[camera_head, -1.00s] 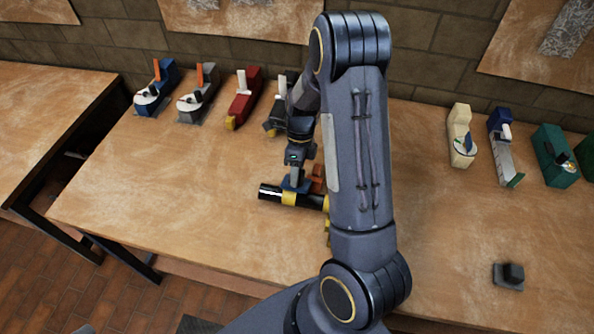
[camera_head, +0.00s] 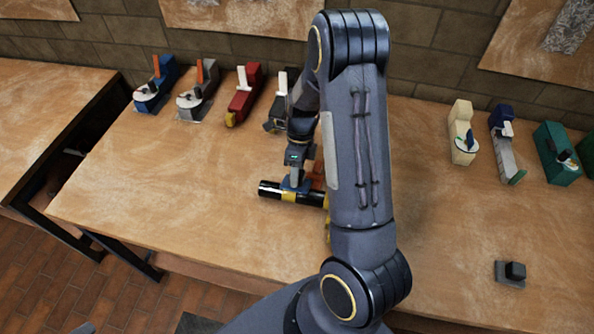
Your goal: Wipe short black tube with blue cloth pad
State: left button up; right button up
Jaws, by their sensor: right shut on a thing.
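The short black tube (camera_head: 271,189) lies on the table with its left end showing, and it has yellow bands. Its right part is hidden behind my right arm. My right gripper (camera_head: 295,181) points down over the tube, shut on the blue cloth pad (camera_head: 287,186). The pad sits at the top of the tube and seems to touch it, only a little of it showing. My left gripper is not in view.
On the wooden table (camera_head: 180,200), a blue machine (camera_head: 157,88), a grey one (camera_head: 200,90) and a red one (camera_head: 246,95) stand at the back left. Cream (camera_head: 461,133), blue-grey (camera_head: 503,145) and green (camera_head: 556,153) ones stand at right. A small dark block (camera_head: 514,272) lies front right. The left part of the table is clear.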

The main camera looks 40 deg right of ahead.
aim_at(284, 180)
jog(key=shift+s+f, duration=0.1)
jog(key=shift+f, duration=0.25)
jog(key=shift+a, duration=0.1)
jog(key=shift+w+a+r+p, duration=0.1)
jog(key=shift+w+a+p, duration=0.05)
jog(key=shift+w+a, duration=0.5)
jog(key=shift+w+a+r+p, duration=0.15)
jog(key=shift+w+a, duration=0.25)
jog(key=shift+w, duration=0.3)
jog(key=shift+w+a+f, duration=0.15)
jog(key=shift+w+a, duration=0.6)
jog(key=shift+w, duration=0.15)
jog(key=shift+w+a+f, duration=0.1)
jog(key=shift+w+a, duration=0.65)
jog(key=shift+w, duration=0.1)
jog(key=shift+p, duration=0.45)
jog(key=shift+s+d+r, duration=0.15)
jog(key=shift+s+d, duration=1.1)
jog(key=shift+s, duration=0.15)
jog(key=shift+s+d, duration=0.7)
jog(key=shift+s, duration=0.2)
jog(key=shift+s+d, duration=0.65)
jog(key=shift+s, duration=0.2)
